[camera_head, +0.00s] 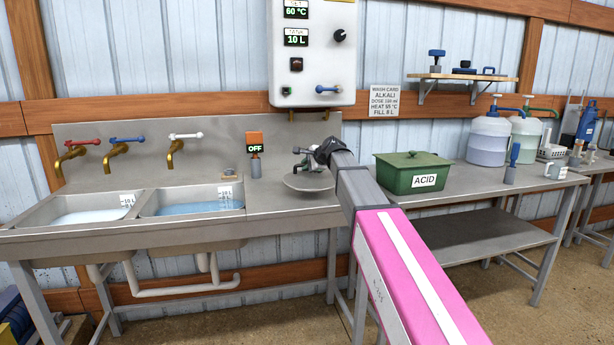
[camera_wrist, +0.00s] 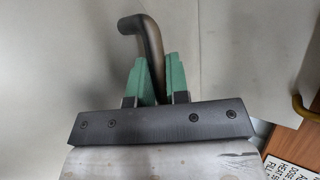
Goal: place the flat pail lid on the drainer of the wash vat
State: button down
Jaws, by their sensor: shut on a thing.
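The flat pail lid (camera_head: 309,183) is a round grey metal disc in the head view, at the drainer (camera_head: 268,200) right of the basins. I cannot tell whether it touches the drainer or hangs just above it. My gripper (camera_head: 303,161) is directly above the lid. In the wrist view, its green fingers (camera_wrist: 153,78) are shut on a dark bent metal handle (camera_wrist: 149,38), which I take to be the lid's. The lid's disc is hard to make out from the grey surfaces there. The wash vat (camera_head: 170,232) has two basins holding liquid.
A green ACID box (camera_head: 412,173) is on the bench to the right. Brass taps (camera_head: 117,151) line the splashback. A control panel (camera_head: 313,55) hangs above. The front of the drainer looks clear.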

aim_at(308, 174)
jog(key=shift+f, duration=1.9)
jog(key=c, duration=1.1)
grip_release()
jog(key=shift+s, duration=0.1)
jog(key=shift+d, duration=0.1)
jog(key=v, duration=1.1)
jog(key=shift+s+d+r, duration=0.2)
jog(key=shift+r, duration=0.15)
